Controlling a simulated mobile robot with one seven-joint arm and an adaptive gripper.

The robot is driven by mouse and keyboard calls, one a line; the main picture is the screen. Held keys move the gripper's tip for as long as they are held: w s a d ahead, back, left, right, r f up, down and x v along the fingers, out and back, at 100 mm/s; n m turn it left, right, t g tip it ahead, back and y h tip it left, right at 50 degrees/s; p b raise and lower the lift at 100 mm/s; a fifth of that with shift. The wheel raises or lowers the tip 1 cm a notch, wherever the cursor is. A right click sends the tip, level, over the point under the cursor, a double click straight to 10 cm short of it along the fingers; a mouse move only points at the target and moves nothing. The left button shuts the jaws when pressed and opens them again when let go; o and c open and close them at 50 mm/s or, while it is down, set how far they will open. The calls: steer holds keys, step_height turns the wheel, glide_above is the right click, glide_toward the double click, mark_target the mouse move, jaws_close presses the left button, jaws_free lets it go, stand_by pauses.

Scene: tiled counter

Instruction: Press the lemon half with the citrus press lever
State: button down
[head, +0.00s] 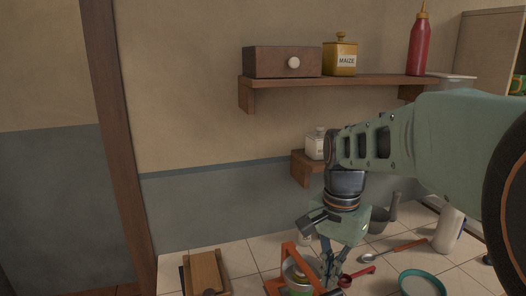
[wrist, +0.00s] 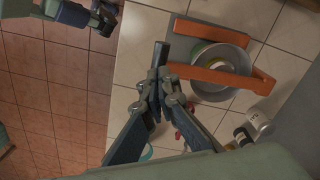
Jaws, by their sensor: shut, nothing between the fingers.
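The citrus press (head: 288,252) has an orange frame and stands near the front of the tiled counter, cut off by the bottom edge in the head view. In the wrist view, its orange bars (wrist: 222,78) cross a round grey cup (wrist: 232,93). A pale yellow-green round shape shows inside the cup; I cannot tell whether it is the lemon half. My gripper (head: 328,284) is just right of the press in the head view.
A red scoop (head: 358,276), a spoon (head: 395,252) and a teal-rimmed dish (head: 422,284) lie to the right. A white jar (head: 449,229) stands behind them. Shelves (head: 340,82) hang on the wall behind my arm.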

step_height(320, 180, up, 9)
steer(key=p, duration=0.7)
steer(key=shift+p, duration=0.35)
steer(key=shift+w, duration=0.1)
